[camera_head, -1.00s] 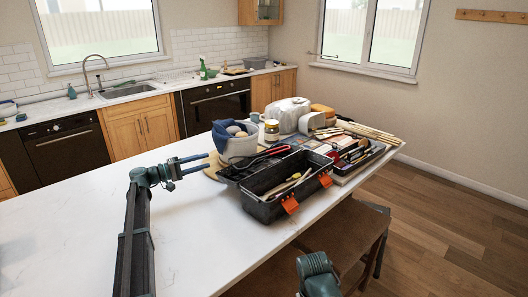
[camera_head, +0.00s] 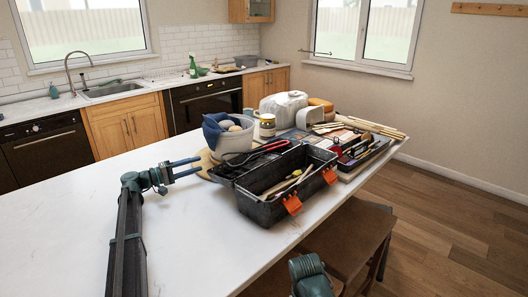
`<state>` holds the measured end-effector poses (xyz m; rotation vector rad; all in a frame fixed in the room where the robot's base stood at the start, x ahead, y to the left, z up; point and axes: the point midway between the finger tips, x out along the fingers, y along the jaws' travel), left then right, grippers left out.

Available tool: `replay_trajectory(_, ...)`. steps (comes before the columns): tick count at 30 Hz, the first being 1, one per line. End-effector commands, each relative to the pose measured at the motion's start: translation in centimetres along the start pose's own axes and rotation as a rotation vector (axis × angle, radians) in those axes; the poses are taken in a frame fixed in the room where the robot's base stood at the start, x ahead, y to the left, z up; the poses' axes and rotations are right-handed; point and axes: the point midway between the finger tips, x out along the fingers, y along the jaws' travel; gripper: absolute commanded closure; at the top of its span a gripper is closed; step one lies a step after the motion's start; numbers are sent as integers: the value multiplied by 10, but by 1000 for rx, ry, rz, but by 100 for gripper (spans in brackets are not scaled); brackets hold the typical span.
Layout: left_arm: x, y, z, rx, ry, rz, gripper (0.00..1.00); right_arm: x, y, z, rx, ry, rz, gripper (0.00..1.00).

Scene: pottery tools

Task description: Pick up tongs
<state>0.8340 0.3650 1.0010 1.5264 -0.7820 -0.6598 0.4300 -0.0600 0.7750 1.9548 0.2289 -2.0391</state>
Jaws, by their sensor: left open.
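A long red-and-black tool that looks like the tongs (camera_head: 272,146) lies across the open lid tray of the black toolbox (camera_head: 262,212). Its far parts are hard to make out at this size. My left gripper (camera_head: 198,167) is open and empty above the white table, to the left of the toolbox and the tongs. Its two fingers point right, toward the grey bucket, and appear apart from the tongs. Of my right arm only a teal link shows at the bottom edge; its gripper is out of view.
A grey bucket (camera_head: 236,141) with a blue cloth and round lumps stands behind the toolbox lid. The table's left part (camera_head: 60,220) is clear. Stools stand at right.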

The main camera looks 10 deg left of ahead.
Motion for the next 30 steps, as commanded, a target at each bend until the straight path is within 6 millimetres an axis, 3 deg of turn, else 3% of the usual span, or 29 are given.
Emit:
replay_trajectory(6, 42, 1, 0, 0, -5, 0, 56, -2, 0, 0, 0, 0, 0, 50)
replay_trajectory(12, 71, 1, 0, 0, -3, 0, 56, -3, 0, 0, 0, 0, 0, 50)
replay_trajectory(23, 82, 1, 1, 0, -1, 0, 56, -4, 0, 0, 0, 0, 0, 50)
replay_trajectory(30, 107, 6, 3, 0, -3, 0, 56, -9, 1, 0, 0, 0, 0, 50)
